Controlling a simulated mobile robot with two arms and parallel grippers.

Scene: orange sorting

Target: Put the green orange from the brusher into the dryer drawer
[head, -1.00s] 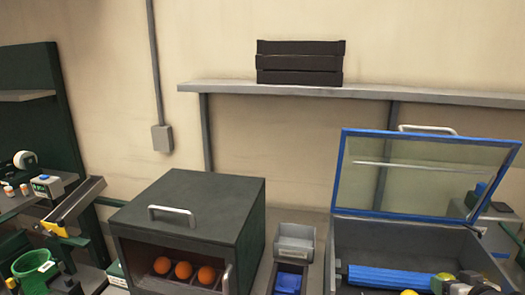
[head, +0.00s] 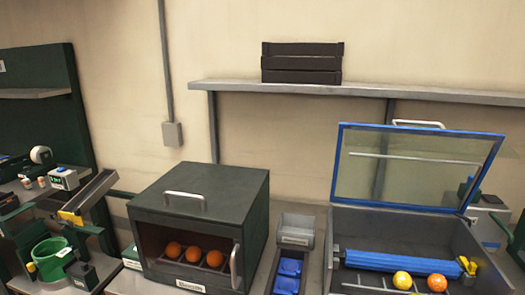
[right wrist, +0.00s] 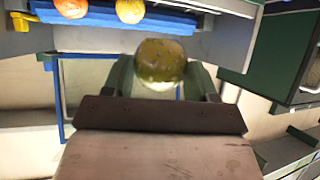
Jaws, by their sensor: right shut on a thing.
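My right gripper (right wrist: 163,82) is shut on the green orange (right wrist: 160,62), a mottled olive-green fruit, in the right wrist view. It holds the fruit clear of the brusher. The brusher (head: 475,245) is the grey box with a raised blue-framed lid at right in the head view. A yellow fruit (head: 402,280) and an orange one (head: 437,283) lie in it beside a blue roller (head: 395,262). The dark green cabinet (head: 205,190) with three oranges (head: 196,254) inside looks like the dryer. I cannot make out its drawer clearly. Neither gripper shows in the head view.
A grey bin (head: 296,232) and a tray with blue pieces (head: 288,275) stand between cabinet and brusher. A shelf (head: 370,91) with a dark crate (head: 302,62) runs along the wall. A green bucket (head: 50,260) stands at far left.

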